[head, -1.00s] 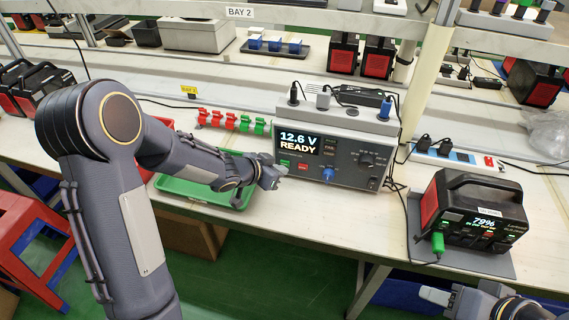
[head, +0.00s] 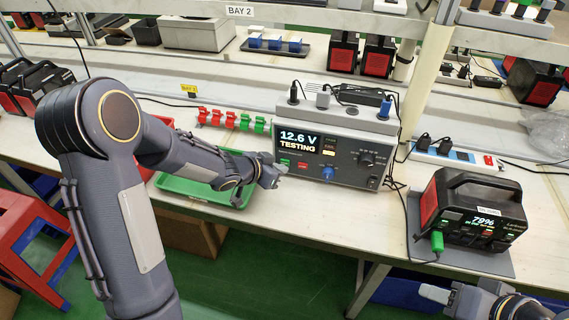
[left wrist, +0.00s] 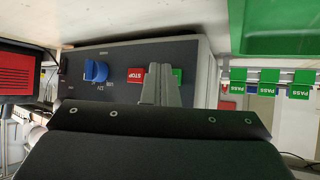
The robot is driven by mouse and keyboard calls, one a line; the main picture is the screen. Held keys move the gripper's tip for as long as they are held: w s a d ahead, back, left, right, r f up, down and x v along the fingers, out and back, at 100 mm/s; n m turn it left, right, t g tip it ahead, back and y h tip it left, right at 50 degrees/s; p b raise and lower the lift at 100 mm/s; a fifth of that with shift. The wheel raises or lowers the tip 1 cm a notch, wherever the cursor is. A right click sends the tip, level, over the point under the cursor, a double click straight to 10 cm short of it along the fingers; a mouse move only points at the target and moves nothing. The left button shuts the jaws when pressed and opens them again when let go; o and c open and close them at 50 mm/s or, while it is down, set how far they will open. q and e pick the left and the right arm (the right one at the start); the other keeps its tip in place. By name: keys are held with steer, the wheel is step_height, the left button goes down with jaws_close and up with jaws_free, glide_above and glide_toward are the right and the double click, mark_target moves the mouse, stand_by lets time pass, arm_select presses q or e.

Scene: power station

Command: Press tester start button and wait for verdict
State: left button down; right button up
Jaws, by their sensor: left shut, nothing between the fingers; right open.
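The tester (head: 335,145) stands on the bench, its screen (head: 299,141) reading "12.6 V TESTING". Its green start button (head: 285,162) and red stop button (head: 302,166) are on the front panel below the screen. In the left wrist view, the green button (left wrist: 177,76) is partly hidden behind my left gripper (left wrist: 160,80), beside the red STOP button (left wrist: 136,75). My left gripper (head: 279,173) is shut and empty, its tips at or very near the green button; contact cannot be told. My right gripper (head: 435,294) is open and empty, low in front of the bench.
A black power station (head: 470,212) showing 79% sits on a grey mat right of the tester, with a green plug in it. A green tray (head: 190,190) lies under my left forearm. Red and green tags (head: 232,121) stand behind. A power strip (head: 445,157) lies at right.

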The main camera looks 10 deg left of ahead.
arm_select(q)
steer(key=shift+s, duration=0.25)
steer(key=shift+s, duration=0.1)
steer(key=s+b, duration=0.1)
steer(key=s, duration=0.2)
steer(key=shift+s, duration=0.15)
steer(key=shift+s+a+b, duration=0.1)
steer(key=shift+s+b, duration=0.45)
steer(key=shift+s, duration=0.65)
